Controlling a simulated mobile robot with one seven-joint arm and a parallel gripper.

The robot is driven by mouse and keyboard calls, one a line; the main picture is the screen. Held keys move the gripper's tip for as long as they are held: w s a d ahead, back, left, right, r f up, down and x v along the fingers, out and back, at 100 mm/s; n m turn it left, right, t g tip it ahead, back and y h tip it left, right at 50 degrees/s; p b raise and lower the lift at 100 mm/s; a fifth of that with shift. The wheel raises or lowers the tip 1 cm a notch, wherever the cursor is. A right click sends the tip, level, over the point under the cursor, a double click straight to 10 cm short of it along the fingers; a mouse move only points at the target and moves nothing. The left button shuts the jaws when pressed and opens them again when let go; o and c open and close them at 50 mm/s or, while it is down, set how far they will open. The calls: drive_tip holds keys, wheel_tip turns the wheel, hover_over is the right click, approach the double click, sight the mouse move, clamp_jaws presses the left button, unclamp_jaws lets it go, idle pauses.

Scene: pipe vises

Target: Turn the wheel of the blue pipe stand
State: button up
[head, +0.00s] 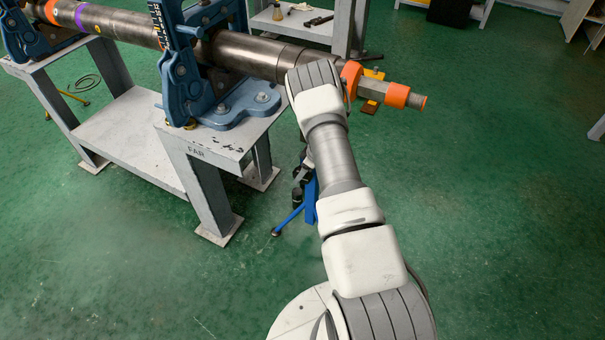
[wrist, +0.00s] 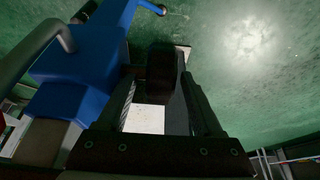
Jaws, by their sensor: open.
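The blue pipe stand (head: 310,200) is mostly hidden behind my arm in the head view. One thin blue leg reaches down to the green floor. In the wrist view a large blue body (wrist: 85,65) fills the left, close to my gripper (wrist: 158,80), with a blue leg rising to the top. A grey curved bar (wrist: 38,55) shows at its left; I cannot tell whether it is part of the wheel. The gripper is open, its fingers on either side of a dark block (wrist: 160,72) farther off. I cannot tell whether they touch anything.
A long steel pipe (head: 250,52) with an orange-collared end (head: 397,95) lies above and behind my arm. Blue vises (head: 190,80) hold it on a grey bench (head: 205,150). The green floor (head: 490,200) at the right is clear.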

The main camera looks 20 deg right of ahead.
clamp_jaws()
idle(0.3)
drive_tip(key=shift+t, duration=0.3)
drive_tip(key=shift+s+d+f+t+y+b, duration=0.1)
drive_tip(key=shift+d+f+t+y+b, duration=0.05)
drive_tip(key=shift+t+y+b, duration=0.35)
drive_tip(key=shift+s+d+f+t+y+b, duration=0.1)
drive_tip(key=shift+t+y+b, duration=0.3)
drive_tip(key=shift+b, duration=0.2)
drive_tip(key=t+y+b, duration=0.2)
drive_tip(key=b, duration=0.1)
drive_tip(key=shift+s+d+f+t, duration=0.1)
drive_tip(key=shift+s+f+t, duration=0.1)
drive_tip(key=shift+t, duration=0.2)
drive_tip(key=t+y+b, duration=0.1)
drive_tip(key=t+b, duration=0.1)
drive_tip(key=b, duration=0.2)
drive_tip(key=shift+s+d+f+y, duration=0.1)
drive_tip(key=shift+y, duration=0.3)
drive_tip(key=shift+t+y+b, duration=0.5)
drive_tip(key=shift+t+b, duration=0.3)
drive_tip(key=shift+b, duration=0.1)
